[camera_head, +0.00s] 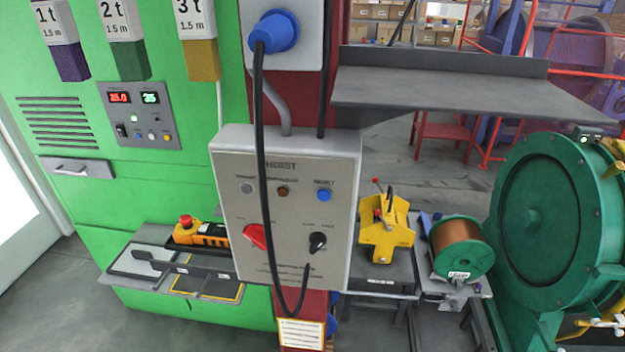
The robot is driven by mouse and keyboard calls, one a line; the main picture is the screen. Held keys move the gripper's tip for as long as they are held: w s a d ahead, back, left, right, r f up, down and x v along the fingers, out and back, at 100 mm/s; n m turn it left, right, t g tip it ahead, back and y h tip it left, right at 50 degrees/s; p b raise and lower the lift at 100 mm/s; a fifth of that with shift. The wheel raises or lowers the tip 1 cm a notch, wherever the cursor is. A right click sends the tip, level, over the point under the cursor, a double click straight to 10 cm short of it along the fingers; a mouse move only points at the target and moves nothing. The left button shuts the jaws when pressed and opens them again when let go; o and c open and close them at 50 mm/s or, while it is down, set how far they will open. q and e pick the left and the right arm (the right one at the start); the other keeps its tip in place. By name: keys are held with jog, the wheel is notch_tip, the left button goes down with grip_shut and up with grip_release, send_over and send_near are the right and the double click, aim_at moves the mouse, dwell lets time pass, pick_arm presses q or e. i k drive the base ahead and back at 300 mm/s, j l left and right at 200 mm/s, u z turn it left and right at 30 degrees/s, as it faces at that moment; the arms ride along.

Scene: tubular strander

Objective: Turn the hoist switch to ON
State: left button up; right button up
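The grey hoist control box (288,180), labelled HOIST, hangs in the middle of the head view on a red post. A red rotary switch (255,237) is at its lower left, with its handle slanted; its position lettering is too small to read. A black selector knob (317,242) is at the lower right. A row above holds a grey-white indicator (247,188), a brown-red one (284,191) and a blue button (323,195). A black cable hangs in front of the box, just right of the red switch. Neither of my grippers is in view.
The cable runs from a blue plug (273,34) above. A grey shelf (460,95) juts out at upper right. A tray (205,285) with an orange pendant (200,233) is at lower left. A yellow fixture (386,232), copper spool (459,245) and green machine (535,215) stand right.

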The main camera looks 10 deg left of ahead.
aim_at(255, 232)
jog(key=i+j, duration=0.1)
jog(key=j, duration=0.4)
jog(key=i+j, duration=0.1)
jog(key=j, duration=0.45)
jog(key=i+j, duration=0.1)
jog(key=j, duration=0.4)
jog(key=z, duration=0.05)
